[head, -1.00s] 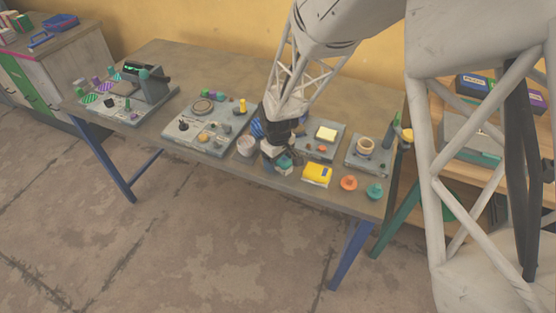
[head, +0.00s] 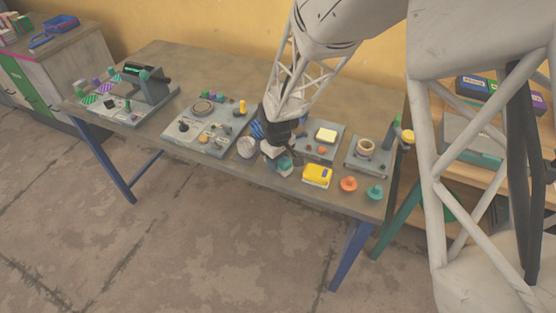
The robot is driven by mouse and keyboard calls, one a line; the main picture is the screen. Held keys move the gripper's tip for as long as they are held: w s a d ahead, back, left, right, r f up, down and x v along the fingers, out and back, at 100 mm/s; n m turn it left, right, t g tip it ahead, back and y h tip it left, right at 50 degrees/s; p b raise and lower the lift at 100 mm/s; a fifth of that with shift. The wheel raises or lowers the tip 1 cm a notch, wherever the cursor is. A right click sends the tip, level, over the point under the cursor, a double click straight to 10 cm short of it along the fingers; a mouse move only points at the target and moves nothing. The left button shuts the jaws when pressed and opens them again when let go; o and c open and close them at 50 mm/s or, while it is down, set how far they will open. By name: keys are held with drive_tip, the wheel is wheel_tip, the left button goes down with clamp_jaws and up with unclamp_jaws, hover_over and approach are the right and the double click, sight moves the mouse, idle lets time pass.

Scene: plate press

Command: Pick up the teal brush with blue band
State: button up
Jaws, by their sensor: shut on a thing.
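My gripper (head: 279,157) points down over the middle of the long table, between the white cup and the yellow brush. It is shut on the teal brush (head: 285,164), whose teal body shows just below and right of the fingers. Its blue band cannot be made out, and the gripper hides part of it. I cannot tell whether the brush touches the table.
A yellow brush with a blue patch (head: 317,175) lies close on the right. A whitish cup (head: 246,148) is close on the left. Orange (head: 348,184) and teal (head: 375,192) knobs stand near the front right edge. Grey station plates (head: 205,127) line the table.

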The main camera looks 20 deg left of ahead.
drive_tip(key=shift+r, duration=0.85)
drive_tip(key=shift+s+r, duration=0.1)
drive_tip(key=shift+r, duration=0.8)
drive_tip(key=s+d+r, duration=0.1)
drive_tip(key=s+d, duration=0.9)
drive_tip(key=s, duration=0.2)
drive_tip(key=shift+s+r, duration=0.15)
drive_tip(key=o, duration=0.4)
drive_tip(key=shift+c, duration=1)
drive_tip(key=w+a+r, duration=0.2)
drive_tip(key=w+a, duration=0.2)
drive_tip(key=w, duration=0.5)
drive_tip(key=w+a+r, duration=0.3)
drive_tip(key=w+a, duration=0.1)
drive_tip(key=w, duration=0.5)
drive_tip(key=w+a+r, duration=0.2)
drive_tip(key=w+a, duration=0.2)
drive_tip(key=w, duration=0.5)
drive_tip(key=shift+a+r, duration=0.2)
drive_tip(key=shift+a, duration=0.1)
drive_tip(key=shift+w, duration=0.1)
